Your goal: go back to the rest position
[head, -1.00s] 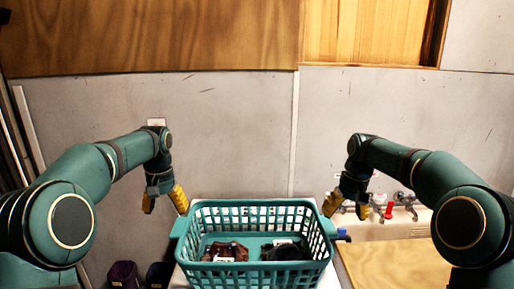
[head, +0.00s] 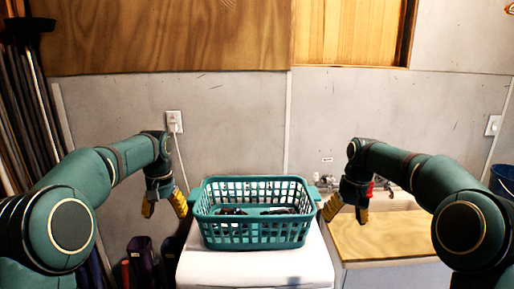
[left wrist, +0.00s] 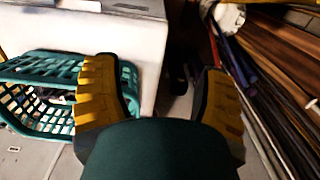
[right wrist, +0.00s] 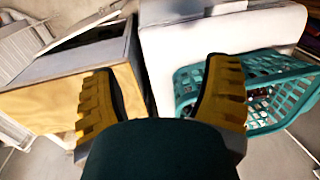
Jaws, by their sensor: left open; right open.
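My left gripper (head: 164,204) is open and empty, pointing down just left of a teal laundry basket (head: 256,240). My right gripper (head: 346,208) is open and empty, pointing down just right of the basket. The basket stands upright on a white appliance top (head: 255,268), with dark items (head: 262,211) inside that are hard to make out. The left wrist view shows the yellow fingers (left wrist: 162,95) apart, with the basket (left wrist: 45,68) at the left. The right wrist view shows the fingers (right wrist: 160,100) apart, with the basket (right wrist: 215,75) at the right.
Long poles or boards (head: 28,110) lean at the left. Dark containers (head: 142,258) stand low left of the appliance. A wall outlet (head: 174,121) is behind.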

